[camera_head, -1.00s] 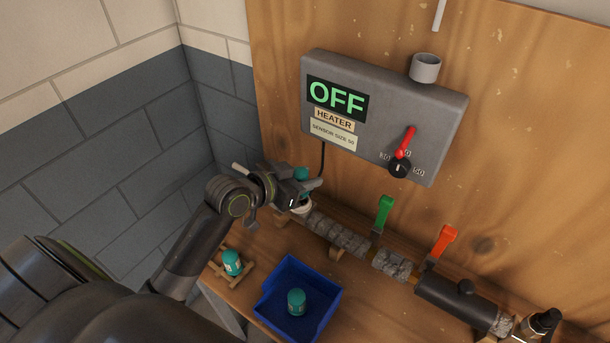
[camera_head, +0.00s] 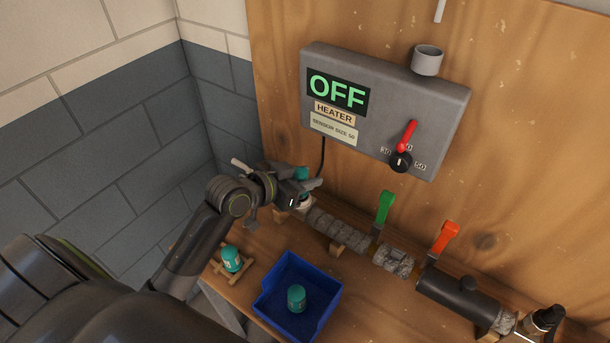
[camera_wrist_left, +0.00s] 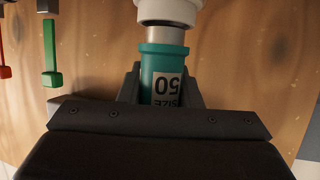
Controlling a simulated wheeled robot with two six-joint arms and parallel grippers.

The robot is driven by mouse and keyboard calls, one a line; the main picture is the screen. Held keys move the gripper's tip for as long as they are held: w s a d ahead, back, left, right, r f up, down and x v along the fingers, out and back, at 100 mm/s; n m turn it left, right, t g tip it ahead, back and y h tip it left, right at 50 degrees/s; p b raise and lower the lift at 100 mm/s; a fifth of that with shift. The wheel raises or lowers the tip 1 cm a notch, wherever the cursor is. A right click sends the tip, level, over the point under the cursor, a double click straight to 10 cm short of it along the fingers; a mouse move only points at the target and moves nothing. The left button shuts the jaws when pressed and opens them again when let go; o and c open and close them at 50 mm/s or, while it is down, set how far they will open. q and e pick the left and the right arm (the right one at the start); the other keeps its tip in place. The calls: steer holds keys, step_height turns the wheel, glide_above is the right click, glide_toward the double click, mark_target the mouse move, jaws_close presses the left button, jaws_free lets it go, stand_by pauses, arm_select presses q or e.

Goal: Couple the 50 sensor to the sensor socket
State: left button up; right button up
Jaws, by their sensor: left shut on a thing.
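My left gripper (camera_head: 308,188) is shut on a teal sensor (camera_head: 302,173) at the left end of the pipe. In the left wrist view the sensor (camera_wrist_left: 163,78) has a label reading "SIZE 50". Its silver end meets the white sensor socket (camera_wrist_left: 168,12); I cannot tell how far it sits inside. In the head view the white socket (camera_head: 304,202) shows just below the gripper, partly hidden. My right gripper is not in view.
A blue tray (camera_head: 335,290) holds another teal sensor (camera_head: 296,298). Another teal piece (camera_head: 232,259) stands on a wooden cross. Green (camera_head: 385,207) and orange (camera_head: 446,237) valve handles rise from the pipe.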

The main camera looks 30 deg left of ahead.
arm_select(q)
steer(key=shift+f+b, duration=0.5)
steer(key=shift+f, duration=0.3)
steer(key=o, duration=1.1)
steer(key=shift+r+p+v, duration=0.2)
steer(key=shift+p+v, duration=0.8)
steer(key=shift+v, duration=7.75)
steer(key=shift+f, duration=0.1)
